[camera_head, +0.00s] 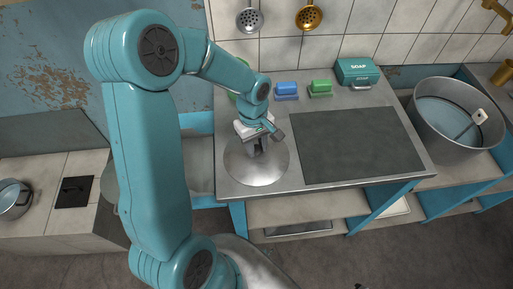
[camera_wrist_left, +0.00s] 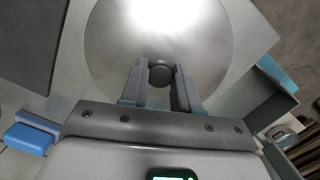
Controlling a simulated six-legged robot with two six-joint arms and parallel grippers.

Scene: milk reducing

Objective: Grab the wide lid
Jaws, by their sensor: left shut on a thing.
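The wide lid (camera_head: 237,170) is a round, shiny metal disc at the left end of the counter in the head view. It fills much of the upper wrist view (camera_wrist_left: 115,45), with a dark round knob (camera_wrist_left: 160,72) at its middle. My left gripper (camera_head: 258,147) is over the middle of the lid, and in the wrist view its two fingers (camera_wrist_left: 160,80) are on either side of the knob, shut on it. The lid looks flat; whether it touches the counter is not clear. My right gripper is not in view.
A dark flat panel (camera_head: 355,143) is set in the counter right of the lid. Blue (camera_head: 287,90) and green (camera_head: 320,88) sponges and a teal soap box (camera_head: 357,72) stand along the back. A large metal pot (camera_head: 440,140) is at the far right.

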